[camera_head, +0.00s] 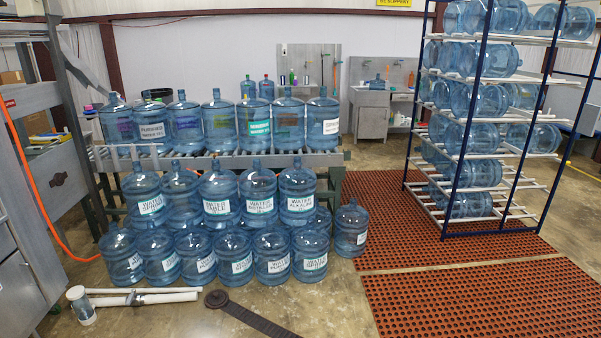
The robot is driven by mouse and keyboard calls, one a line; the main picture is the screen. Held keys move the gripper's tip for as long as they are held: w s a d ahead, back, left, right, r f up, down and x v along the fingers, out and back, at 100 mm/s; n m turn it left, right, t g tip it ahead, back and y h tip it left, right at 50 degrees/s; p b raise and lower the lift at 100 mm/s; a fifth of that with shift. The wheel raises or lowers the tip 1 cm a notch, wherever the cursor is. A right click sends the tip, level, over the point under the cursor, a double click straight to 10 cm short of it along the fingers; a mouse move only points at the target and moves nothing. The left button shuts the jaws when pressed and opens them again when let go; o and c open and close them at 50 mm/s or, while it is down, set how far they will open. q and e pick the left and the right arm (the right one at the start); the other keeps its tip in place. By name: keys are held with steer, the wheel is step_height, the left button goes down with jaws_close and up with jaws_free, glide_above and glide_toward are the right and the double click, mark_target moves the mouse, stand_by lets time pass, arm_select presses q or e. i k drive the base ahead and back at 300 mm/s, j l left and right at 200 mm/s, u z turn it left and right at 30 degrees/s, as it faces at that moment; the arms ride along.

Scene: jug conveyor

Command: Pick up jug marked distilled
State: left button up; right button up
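Several blue water jugs stand upright in rows on a roller conveyor (225,161) and stacked on the floor in front of it. Most carry white labels. On the upper floor layer, a left jug (145,187) seems to read "spring" and a right jug (298,186) seems to read "alkaline". Neither of my grippers is in view.
A blue-post rack (459,120) with jugs lying on their sides stands right on red perforated mats (450,280). White pipes (150,298) and a dark strip (258,320) lie on the floor in front. One jug (351,228) stands apart at the stack's right.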

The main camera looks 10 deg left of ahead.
mark_target(258, 186)
steer(key=i+u, duration=0.35)
steer(key=i, duration=1.7)
steer(key=i+l+u, duration=0.1)
steer(key=i+u, duration=0.35)
steer(key=i+l+u, duration=1.5)
steer(key=l+u, duration=0.2)
steer(key=l, duration=0.25)
